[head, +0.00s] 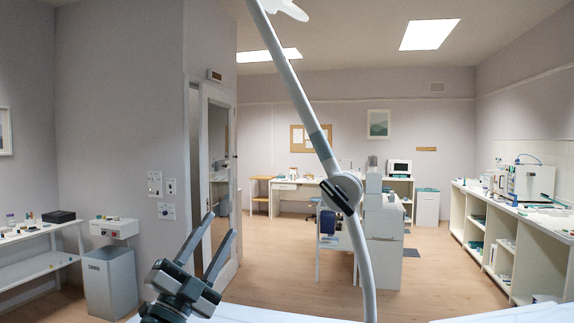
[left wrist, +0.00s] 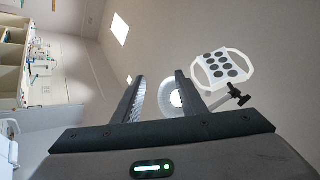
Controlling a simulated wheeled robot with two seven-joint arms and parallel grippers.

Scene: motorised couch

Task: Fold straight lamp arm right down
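The lamp arm (head: 295,90) is a pale grey tube that rises from the bottom centre of the head view and leans up to the left. It bends slightly at a round joint (head: 340,192) with a dark band. A white piece at its top is cut off by the upper edge. In the left wrist view, a white lamp head (left wrist: 222,68) with several dark discs and loop handles shows beyond the fingers. My left gripper (head: 221,223) is open and empty, left of the lamp arm and apart from it. Its fingers also show in the left wrist view (left wrist: 160,76). My right gripper is out of view.
A white surface (head: 260,313) lies along the bottom edge. A grey bin (head: 110,280) and a shelf (head: 40,265) stand at left, by a door (head: 218,180). A long counter (head: 525,232) runs along the right. Floor is clear at right centre.

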